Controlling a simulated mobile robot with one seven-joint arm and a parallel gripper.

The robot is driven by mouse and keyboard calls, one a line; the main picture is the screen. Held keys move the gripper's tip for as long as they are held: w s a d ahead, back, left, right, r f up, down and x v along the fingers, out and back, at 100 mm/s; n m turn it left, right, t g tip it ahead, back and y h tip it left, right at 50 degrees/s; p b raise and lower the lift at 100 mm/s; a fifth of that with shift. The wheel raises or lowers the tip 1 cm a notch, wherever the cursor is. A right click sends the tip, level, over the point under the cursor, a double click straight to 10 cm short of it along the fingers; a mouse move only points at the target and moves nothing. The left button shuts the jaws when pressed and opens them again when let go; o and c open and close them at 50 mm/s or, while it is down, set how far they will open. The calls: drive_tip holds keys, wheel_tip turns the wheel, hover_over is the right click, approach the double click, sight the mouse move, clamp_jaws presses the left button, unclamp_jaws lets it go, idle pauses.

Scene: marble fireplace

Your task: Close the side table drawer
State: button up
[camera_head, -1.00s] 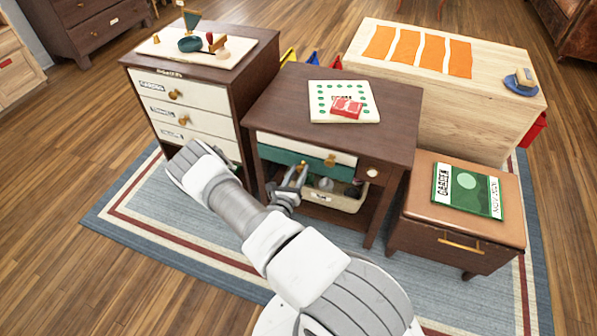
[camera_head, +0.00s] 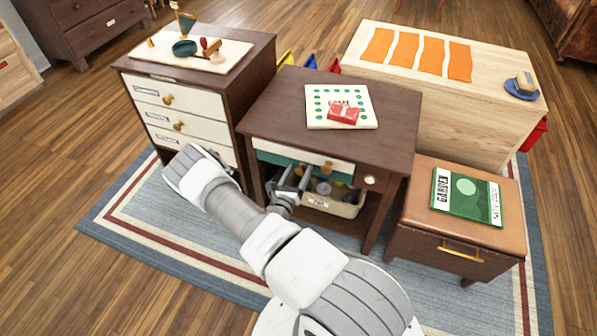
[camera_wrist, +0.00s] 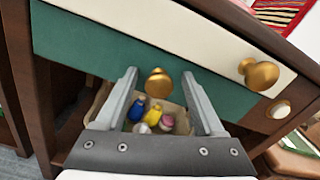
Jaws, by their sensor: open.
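The side table (camera_head: 270,105) is dark brown, with a cream drawer front (camera_head: 290,152) above a green drawer front (camera_head: 338,176). In the wrist view the cream front (camera_wrist: 160,20) carries a brass knob (camera_wrist: 258,73), and the green front (camera_wrist: 85,45) has its own brass knob (camera_wrist: 158,82). My gripper (camera_head: 294,174) is open in front of the green drawer. In the wrist view its fingers (camera_wrist: 160,75) stand on either side of the green drawer's knob, with visible gaps. The green front looks close to the cabinet face; its exact depth is hard to tell.
A basket with small bottles (camera_head: 335,205) sits on the shelf below the drawers. A cabinet with several cream drawers (camera_head: 178,98) stands left. A leather-topped stool (camera_head: 425,175) with a green book (camera_head: 467,197) stands right. A pale wooden chest (camera_head: 440,105) is behind.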

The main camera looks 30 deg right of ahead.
drive_tip(key=shift+s+a, duration=0.1)
drive_tip(key=p+v, duration=0.3)
drive_tip(key=v, duration=1.4)
drive_tip(key=shift+s+p, duration=0.15)
drive_tip(key=shift+p, duration=0.25)
wheel_tip(320, 180, up, 24)
drive_tip(key=s+m+g+y, duration=0.1)
drive_tip(key=m+g, duration=1.2)
drive_tip(key=m, duration=0.4)
drive_tip(key=s+a+r+m+t+y, duration=0.4)
drive_tip(key=s+r+m+y, duration=0.25)
drive_tip(key=r, duration=0.45)
drive_tip(key=s+a+r+m+t+y, duration=0.3)
drive_tip(key=s+a+r+m+y, duration=0.25)
drive_tip(key=r, duration=0.55)
wheel_tip(320, 180, up, 21)
drive_tip(key=s+d+y+p, duration=0.1)
drive_tip(key=p, duration=1.9)
drive_tip(key=shift+t, duration=0.4)
